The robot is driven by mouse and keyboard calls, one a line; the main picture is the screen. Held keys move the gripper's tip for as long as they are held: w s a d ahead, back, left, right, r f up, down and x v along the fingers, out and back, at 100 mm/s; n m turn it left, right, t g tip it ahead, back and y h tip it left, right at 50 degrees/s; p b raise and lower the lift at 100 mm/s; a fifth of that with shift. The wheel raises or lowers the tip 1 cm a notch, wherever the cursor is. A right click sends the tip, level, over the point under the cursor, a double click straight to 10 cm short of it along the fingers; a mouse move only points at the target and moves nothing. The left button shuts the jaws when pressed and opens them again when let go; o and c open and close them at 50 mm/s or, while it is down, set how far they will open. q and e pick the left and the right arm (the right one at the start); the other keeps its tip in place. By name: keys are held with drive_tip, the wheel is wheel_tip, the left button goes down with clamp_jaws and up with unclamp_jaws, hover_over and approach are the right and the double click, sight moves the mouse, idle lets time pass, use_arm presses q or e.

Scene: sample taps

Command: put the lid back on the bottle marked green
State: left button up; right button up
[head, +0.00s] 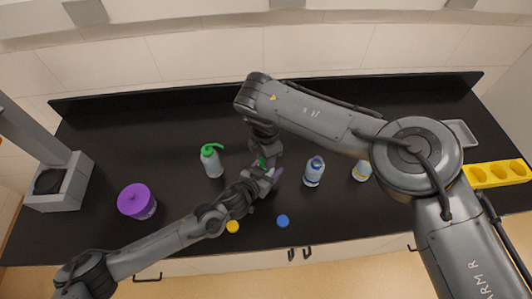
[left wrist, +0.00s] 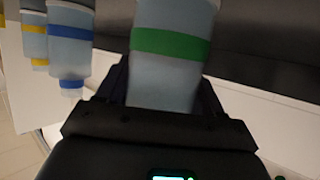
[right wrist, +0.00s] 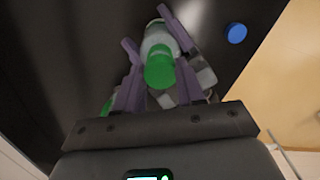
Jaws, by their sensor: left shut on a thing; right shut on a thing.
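The bottle marked green has a pale body with a green band in the left wrist view (left wrist: 170,45). My left gripper (head: 266,174) is shut around this bottle, which is mostly hidden in the head view. My right gripper (head: 267,157) points down just above it, shut on the green lid. The green lid (right wrist: 160,72) lies between its fingers in the right wrist view. It overlaps the bottle's top in that view. I cannot tell whether the lid touches the bottle or sits fully on it.
A green pump bottle (head: 212,162) stands left of the grippers. A blue-marked bottle (head: 314,173) and a yellow-marked bottle (head: 361,172) stand right. A yellow lid (head: 232,226) and a blue lid (head: 283,221) lie near the front edge. A purple container (head: 135,200) stands left.

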drive_tip(key=shift+f, duration=0.7)
idle(0.6)
drive_tip(key=o, duration=1)
drive_tip(key=shift+r, duration=2.25)
drive_tip(key=shift+c, duration=0.2)
